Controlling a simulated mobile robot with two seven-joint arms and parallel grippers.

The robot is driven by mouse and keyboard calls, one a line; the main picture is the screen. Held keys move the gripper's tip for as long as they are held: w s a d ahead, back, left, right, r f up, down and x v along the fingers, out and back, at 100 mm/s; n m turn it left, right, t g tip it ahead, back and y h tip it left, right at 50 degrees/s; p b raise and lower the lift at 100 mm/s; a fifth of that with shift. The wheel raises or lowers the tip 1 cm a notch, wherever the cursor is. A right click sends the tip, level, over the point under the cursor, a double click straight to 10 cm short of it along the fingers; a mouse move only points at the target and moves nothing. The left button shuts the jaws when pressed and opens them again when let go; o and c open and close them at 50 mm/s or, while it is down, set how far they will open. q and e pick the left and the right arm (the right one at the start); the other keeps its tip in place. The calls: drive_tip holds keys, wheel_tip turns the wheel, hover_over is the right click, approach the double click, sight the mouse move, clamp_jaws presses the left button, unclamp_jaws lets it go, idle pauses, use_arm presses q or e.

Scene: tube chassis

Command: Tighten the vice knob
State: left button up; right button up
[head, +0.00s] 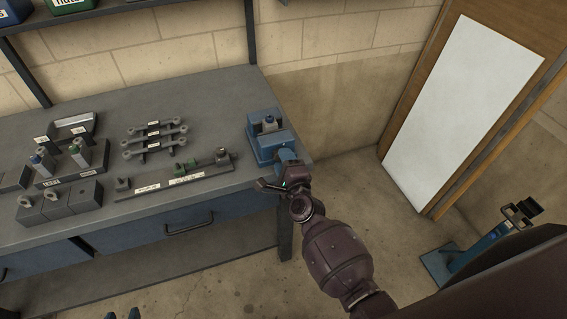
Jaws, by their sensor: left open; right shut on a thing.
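The blue vice (262,145) stands at the right end of the grey workbench. A small grey part (269,124) sits at its jaws. My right gripper (284,172) is at the vice's front side and is shut on what appears to be its knob. The gripper largely hides the knob, so its turn cannot be told. My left gripper (122,314) shows only as two separated fingertips at the bottom edge, low and in front of the bench. It is open, with nothing seen between the tips.
The workbench (215,103) carries tube racks, grey blocks and a long labelled fixture (176,180) left of the vice. A drawer handle (188,225) sticks out in front. A blue stand (478,250) is on the floor at right.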

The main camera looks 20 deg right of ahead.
drive_tip(key=m, duration=0.1)
drive_tip(key=m+b, duration=0.1)
drive_tip(key=m, duration=0.1)
drive_tip(key=shift+s+f+m, duration=0.2)
drive_tip(key=shift+f+m, duration=0.1)
drive_tip(key=shift+f, duration=0.1)
idle(0.4)
drive_tip(key=o, duration=0.9)
drive_tip(key=shift+d+r, duration=0.1)
drive_tip(key=shift+r, duration=0.15)
